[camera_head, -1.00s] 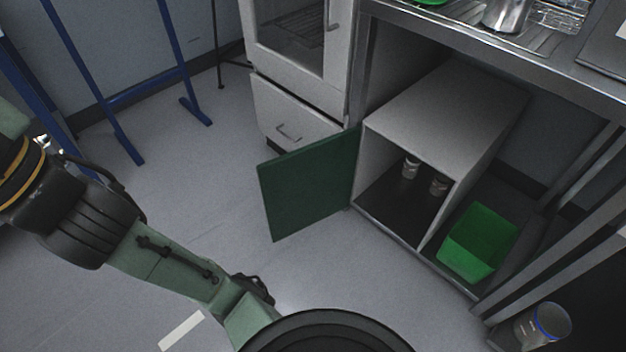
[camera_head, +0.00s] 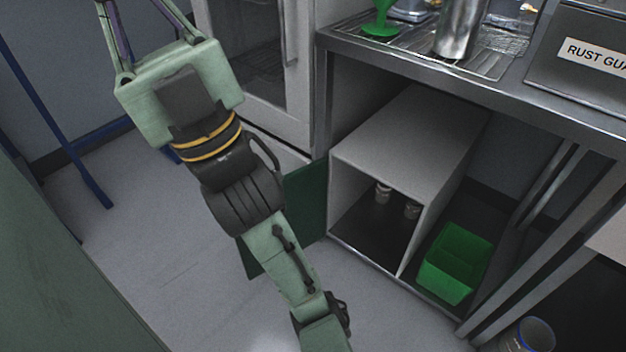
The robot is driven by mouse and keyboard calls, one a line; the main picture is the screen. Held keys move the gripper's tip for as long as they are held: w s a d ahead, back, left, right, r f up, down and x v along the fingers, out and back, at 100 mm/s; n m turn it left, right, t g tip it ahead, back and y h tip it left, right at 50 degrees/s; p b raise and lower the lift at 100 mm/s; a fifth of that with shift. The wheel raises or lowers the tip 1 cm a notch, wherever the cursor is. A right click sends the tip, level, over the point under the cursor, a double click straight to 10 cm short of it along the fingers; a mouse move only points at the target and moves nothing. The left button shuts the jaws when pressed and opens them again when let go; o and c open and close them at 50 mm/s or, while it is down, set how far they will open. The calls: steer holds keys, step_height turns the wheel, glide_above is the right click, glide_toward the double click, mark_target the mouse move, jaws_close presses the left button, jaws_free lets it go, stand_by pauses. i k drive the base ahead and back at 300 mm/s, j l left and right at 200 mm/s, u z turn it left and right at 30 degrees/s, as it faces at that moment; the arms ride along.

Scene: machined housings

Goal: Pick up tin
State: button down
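Two small light-coloured containers stand inside the open cabinet: a left one (camera_head: 383,192) and a right one (camera_head: 411,209). They are small and dim, and I cannot tell which, if either, is the tin. A shiny metal cylinder (camera_head: 457,32) stands on the ridged metal worktop above. My arm runs down the middle of the view, left of the cabinet, and leaves the frame at the bottom. My gripper is out of view.
The cabinet (camera_head: 413,132) has its green door (camera_head: 305,203) swung open, partly behind my arm. A green bin (camera_head: 455,265) sits right of it. A green funnel (camera_head: 380,28) and a box marked "RUST GUA" (camera_head: 590,65) are on the worktop. Blue frame legs (camera_head: 65,140) stand left.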

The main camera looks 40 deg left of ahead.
mark_target(460, 22)
steer(key=j+z, duration=0.35)
steer(key=j, duration=0.2)
steer(key=k+j+z, duration=0.15)
steer(key=j+z, duration=0.2)
steer(key=j, duration=0.2)
steer(key=k+j+z, duration=0.1)
steer(key=j, duration=0.3)
steer(key=k+j+z, duration=0.1)
steer(key=j, duration=0.25)
steer(key=k+j+z, duration=0.15)
steer(key=j, duration=0.25)
steer(key=k+j, duration=0.2)
steer(key=j, duration=0.2)
steer(key=k+j, duration=0.15)
steer(key=j, duration=0.25)
steer(key=k+j, duration=0.2)
steer(key=j, duration=0.2)
steer(key=k+j, duration=0.2)
steer(key=j, duration=0.2)
steer(key=k+j, duration=0.15)
steer(key=j, duration=0.25)
steer(key=i+j+z, duration=0.35)
steer(key=j, duration=0.25)
steer(key=i+j+z, duration=0.2)
steer(key=j, duration=0.15)
